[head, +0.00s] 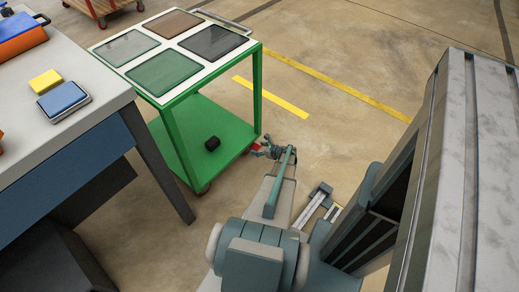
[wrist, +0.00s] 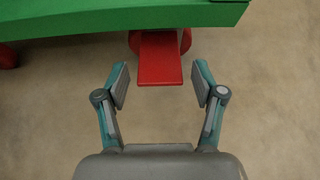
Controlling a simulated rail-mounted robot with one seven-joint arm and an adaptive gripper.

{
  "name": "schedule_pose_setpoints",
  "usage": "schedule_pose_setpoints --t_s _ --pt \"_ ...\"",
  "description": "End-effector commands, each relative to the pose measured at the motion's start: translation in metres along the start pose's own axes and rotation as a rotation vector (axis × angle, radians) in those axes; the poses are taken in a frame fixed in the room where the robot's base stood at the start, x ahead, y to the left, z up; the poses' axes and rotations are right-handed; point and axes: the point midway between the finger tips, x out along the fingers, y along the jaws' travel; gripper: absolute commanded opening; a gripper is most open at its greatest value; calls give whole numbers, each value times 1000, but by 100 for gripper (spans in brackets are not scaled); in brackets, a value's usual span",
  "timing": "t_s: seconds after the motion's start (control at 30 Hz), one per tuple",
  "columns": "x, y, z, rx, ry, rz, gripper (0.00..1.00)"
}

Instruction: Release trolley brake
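The green trolley (head: 262,95) stands left of my arm in the head view, with several coloured panels on its top and a green lower shelf (head: 185,145). In the wrist view its green edge (wrist: 120,15) crosses the top. A flat red brake pedal (wrist: 160,62) sticks out from under that edge, in front of a red caster (wrist: 134,42). My gripper (wrist: 160,85) is open and empty, its two fingers either side of the pedal's near end, apart from it. In the head view my gripper (head: 272,150) is low by the trolley's near right corner, where a bit of red shows.
A grey metal structure (head: 445,170) is at right. Floor behind the trolley, with yellow lines, is clear.

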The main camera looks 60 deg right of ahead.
Motion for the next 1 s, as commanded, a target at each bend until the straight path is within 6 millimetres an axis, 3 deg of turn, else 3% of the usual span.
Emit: schedule_pose_setpoints --t_s 0.27,0.43,1.0 --pt "0 0 0 0 -1 1 71" --pt "-11 0 1 1 -2 -1 71" --pt "-107 1 0 0 0 -1 71"
